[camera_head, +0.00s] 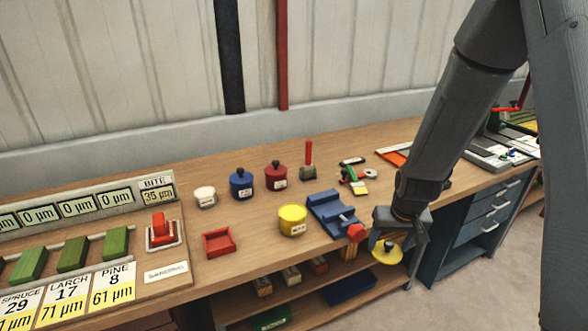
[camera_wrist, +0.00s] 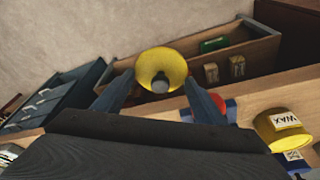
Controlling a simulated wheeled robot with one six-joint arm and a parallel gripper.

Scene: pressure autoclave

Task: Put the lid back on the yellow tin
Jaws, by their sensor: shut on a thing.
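The yellow tin (camera_head: 292,222) stands upright on the bench without a lid knob on top, left of the blue vise. It also shows at the lower right of the wrist view (camera_wrist: 272,124), with a label reading WAX. My gripper (camera_head: 389,238) is shut on the yellow lid (camera_head: 386,256), by its dark knob. In the wrist view the lid (camera_wrist: 162,62) sits between the two fingers of my gripper (camera_wrist: 160,88). The lid is held to the right of the tin, out past the bench's front edge.
A blue vise (camera_head: 328,211) with a red knob stands between the tin and my gripper. Blue (camera_head: 241,185) and red (camera_head: 276,178) lidded tins and a white pot (camera_head: 205,196) stand behind. A red tray (camera_head: 219,243) lies to the left. Lower shelves hold blocks.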

